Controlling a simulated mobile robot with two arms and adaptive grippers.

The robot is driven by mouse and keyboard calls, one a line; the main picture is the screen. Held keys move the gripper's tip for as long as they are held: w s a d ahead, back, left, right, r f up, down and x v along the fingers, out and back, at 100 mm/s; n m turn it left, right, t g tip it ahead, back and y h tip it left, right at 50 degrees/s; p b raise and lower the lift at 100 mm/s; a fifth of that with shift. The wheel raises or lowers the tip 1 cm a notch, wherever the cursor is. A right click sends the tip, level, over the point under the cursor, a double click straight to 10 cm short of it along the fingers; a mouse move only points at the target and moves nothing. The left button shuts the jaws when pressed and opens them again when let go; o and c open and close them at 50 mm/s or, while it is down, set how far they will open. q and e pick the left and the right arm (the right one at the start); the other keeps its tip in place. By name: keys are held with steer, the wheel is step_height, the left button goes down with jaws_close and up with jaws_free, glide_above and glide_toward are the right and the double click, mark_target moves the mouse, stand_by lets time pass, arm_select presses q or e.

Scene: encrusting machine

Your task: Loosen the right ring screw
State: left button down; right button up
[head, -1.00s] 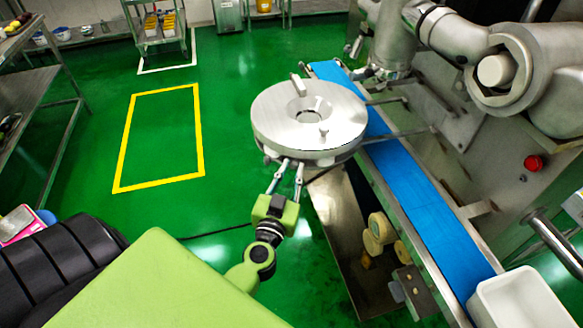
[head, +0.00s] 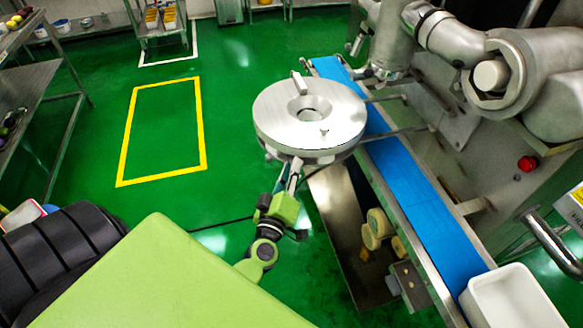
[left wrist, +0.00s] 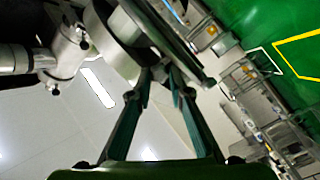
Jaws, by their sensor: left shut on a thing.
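The round metal disc with a central hole (head: 340,112) stands beside the blue belt in the head view. My left gripper (head: 296,165) reaches up from below to the disc's near underside and is shut there. The ring screw between its fingertips is hidden by the fingers and the disc. In the left wrist view the two fingers (left wrist: 160,76) converge at the metal part's underside. My right gripper is not in view.
The blue conveyor belt (head: 410,185) runs right of the disc. A white bin (head: 515,300) is at its near end. A red button (head: 528,163) is on the machine's side. Open green floor (head: 225,130) lies to the left.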

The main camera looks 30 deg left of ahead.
arm_select(q)
steer(key=n+b, duration=0.1)
steer(key=n, duration=0.6)
steer(key=n+b, duration=0.2)
steer(key=n, duration=0.6)
steer(key=n+b, duration=0.1)
steer(key=n, duration=0.6)
steer(key=shift+f+b, duration=0.3)
steer(key=shift+f, duration=0.05)
steer(key=shift+n, duration=0.5)
steer(key=c, duration=1.9)
jaws_free()
steer(key=shift+s+d, duration=0.1)
